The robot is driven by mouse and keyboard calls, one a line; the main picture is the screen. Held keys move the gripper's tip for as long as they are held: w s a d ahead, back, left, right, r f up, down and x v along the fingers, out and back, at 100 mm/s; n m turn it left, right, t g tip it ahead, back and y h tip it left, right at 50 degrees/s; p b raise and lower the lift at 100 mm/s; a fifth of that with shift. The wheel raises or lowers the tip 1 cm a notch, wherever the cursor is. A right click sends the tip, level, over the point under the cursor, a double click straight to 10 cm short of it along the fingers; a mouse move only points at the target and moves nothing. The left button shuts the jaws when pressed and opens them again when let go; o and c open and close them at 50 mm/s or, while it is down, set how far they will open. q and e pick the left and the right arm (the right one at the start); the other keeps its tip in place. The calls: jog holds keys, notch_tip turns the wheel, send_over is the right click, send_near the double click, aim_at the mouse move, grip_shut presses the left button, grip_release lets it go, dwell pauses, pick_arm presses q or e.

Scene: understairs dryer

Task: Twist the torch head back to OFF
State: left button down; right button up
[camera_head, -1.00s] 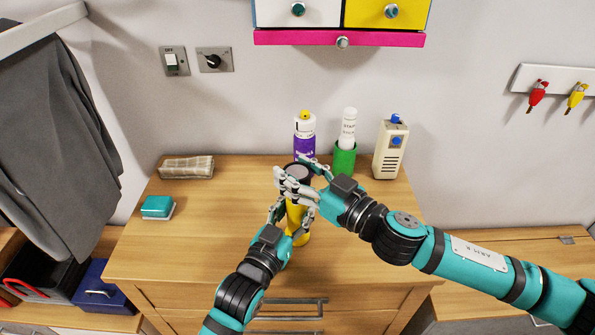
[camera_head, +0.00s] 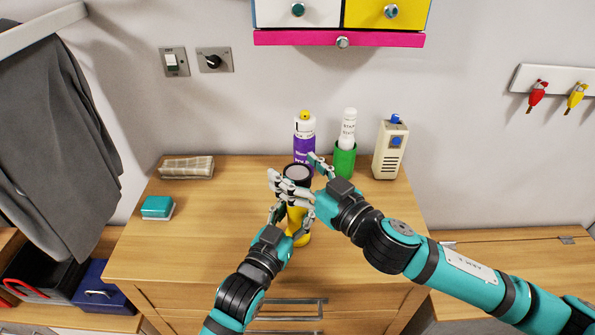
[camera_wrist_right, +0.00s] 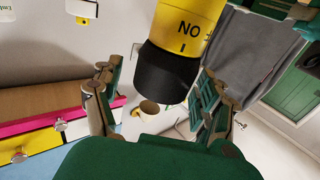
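The yellow torch (camera_head: 296,216) stands upright on the wooden cabinet top, its black head (camera_head: 299,174) upward with a pale lens. My left gripper (camera_head: 291,214) is closed around the yellow body from the front. My right gripper (camera_head: 299,180) has its fingers spread on either side of the black head. In the right wrist view the fingers (camera_wrist_right: 156,100) stand apart, with gaps beside the black head (camera_wrist_right: 163,74). There the yellow body (camera_wrist_right: 190,22) shows upside-down "ON" lettering and a short black mark near the head. A matching mark on the head cannot be made out.
A purple-and-white spray can (camera_head: 304,143), a green cup (camera_head: 344,160) holding a white tube, and a beige device (camera_head: 391,150) stand close behind. A folded cloth (camera_head: 187,168) and a teal sponge (camera_head: 157,207) lie left. The cabinet's left middle is clear.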

jog(key=v, duration=1.2)
pick_arm(q)
jog(key=c, duration=0.7)
grip_release()
jog(key=v, duration=1.1)
jog(key=shift+s+a, duration=0.15)
jog(key=shift+s, duration=0.05)
jog(key=p+v, duration=0.1)
jog(key=v, duration=0.8)
jog(key=shift+s+a+p, duration=0.15)
jog(key=shift+s+p, duration=0.1)
jog(key=shift+p, duration=0.1)
pick_arm(e)
jog(key=shift+r, duration=0.8)
